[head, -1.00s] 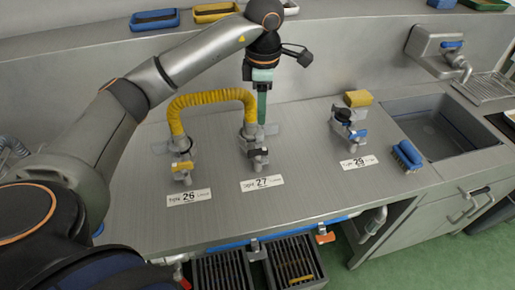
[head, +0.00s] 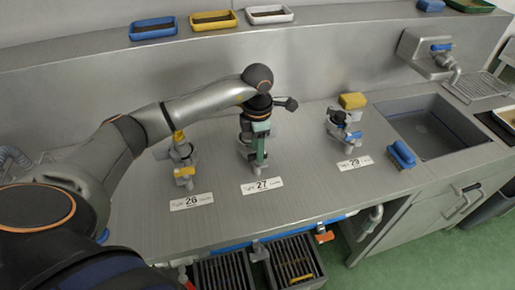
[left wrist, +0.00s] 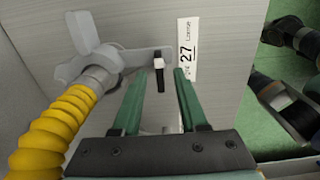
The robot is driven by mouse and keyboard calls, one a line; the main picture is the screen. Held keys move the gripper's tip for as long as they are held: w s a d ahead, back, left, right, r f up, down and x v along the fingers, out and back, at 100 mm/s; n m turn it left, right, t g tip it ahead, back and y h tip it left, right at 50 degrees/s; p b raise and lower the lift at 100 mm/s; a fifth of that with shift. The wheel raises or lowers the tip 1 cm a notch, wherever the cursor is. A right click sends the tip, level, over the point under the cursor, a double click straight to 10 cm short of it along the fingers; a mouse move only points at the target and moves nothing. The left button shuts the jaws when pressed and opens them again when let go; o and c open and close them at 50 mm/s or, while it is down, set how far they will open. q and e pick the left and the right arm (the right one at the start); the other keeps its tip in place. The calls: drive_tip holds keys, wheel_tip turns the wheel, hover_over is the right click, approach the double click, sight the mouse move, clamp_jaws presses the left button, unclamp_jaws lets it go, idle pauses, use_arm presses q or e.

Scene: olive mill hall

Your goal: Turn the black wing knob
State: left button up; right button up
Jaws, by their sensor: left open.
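The black wing knob (left wrist: 161,80) shows in the left wrist view on the tap at label 27, with a pale cap at its top. My left gripper (left wrist: 160,74) is open, its green fingers on either side of the knob; I cannot tell whether they touch it. In the head view my left gripper (head: 259,160) points down over the tap body (head: 244,151) at label 27 and hides the knob there. The label 27 (head: 262,186) lies in front of it. My right gripper is not in view.
A yellow ribbed hose (left wrist: 55,125) runs close beside the gripper. The tap with a yellow handle (head: 184,171) stands at left.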

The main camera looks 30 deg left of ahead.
use_arm(q)
drive_tip(key=shift+f, duration=0.6)
clamp_jaws()
